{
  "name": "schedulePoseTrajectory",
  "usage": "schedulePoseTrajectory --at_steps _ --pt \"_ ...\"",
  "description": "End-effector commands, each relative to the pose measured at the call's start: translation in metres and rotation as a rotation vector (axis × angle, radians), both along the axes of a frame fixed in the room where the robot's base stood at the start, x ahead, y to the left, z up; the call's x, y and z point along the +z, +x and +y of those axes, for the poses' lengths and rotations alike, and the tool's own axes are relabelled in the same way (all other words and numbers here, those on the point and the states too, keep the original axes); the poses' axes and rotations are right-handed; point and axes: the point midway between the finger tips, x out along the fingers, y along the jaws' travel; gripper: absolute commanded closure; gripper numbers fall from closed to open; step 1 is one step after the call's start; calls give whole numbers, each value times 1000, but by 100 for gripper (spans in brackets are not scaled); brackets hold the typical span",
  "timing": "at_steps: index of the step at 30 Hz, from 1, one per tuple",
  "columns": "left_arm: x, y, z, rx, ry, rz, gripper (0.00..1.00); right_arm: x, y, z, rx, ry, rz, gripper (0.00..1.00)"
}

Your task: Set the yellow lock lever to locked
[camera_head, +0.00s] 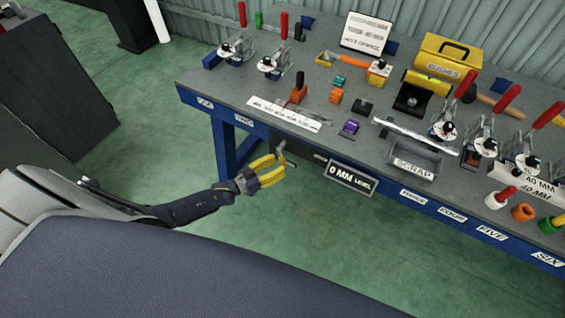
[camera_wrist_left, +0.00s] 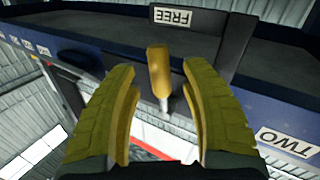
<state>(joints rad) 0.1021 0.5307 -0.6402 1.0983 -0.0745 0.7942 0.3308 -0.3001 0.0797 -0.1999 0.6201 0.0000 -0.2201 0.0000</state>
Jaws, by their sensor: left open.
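The lock lever (camera_wrist_left: 157,72) has a yellow-orange grip and a grey metal end in the left wrist view. It sits in front of a dark plate whose white label reads FREE (camera_wrist_left: 176,16). My left gripper (camera_head: 277,171) is open just off the front edge of the bench in the head view. In the left wrist view its yellow fingers stand on either side of the lever, with gaps visible on both sides. In the head view the lever is mostly lost among the fingers. My right gripper is in neither view.
The blue-edged workbench (camera_head: 235,117) carries red-handled clamps (camera_head: 273,62), a grey scrap tray (camera_head: 412,158) and several small parts. A 0 MM LEVEL sign (camera_head: 351,179) hangs on the front edge, right of my gripper. The green floor (camera_head: 340,245) before the bench is clear.

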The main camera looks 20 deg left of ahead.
Motion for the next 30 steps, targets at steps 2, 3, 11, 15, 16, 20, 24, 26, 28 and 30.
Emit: schedulePoseTrajectory --at_steps 2,3,11,15,16,20,24,26,28,30 --pt "0 8 -6 0 -1 -1 54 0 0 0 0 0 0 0" --pt "0 11 -8 0 0 0 54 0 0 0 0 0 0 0" --pt "0 22 -15 0 0 0 54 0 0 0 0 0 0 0" --pt "0 23 -15 0 0 0 54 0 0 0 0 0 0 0" --pt "0 23 -16 0 0 0 54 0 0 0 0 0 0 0" --pt "0 23 -15 0 0 0 54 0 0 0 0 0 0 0" --pt "0 23 -15 0 0 0 63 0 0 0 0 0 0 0" --pt "0 23 -15 0 0 0 70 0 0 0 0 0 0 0" --pt "0 23 -15 0 0 0 78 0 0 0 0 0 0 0" --pt "0 23 -15 0 0 0 86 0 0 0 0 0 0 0"
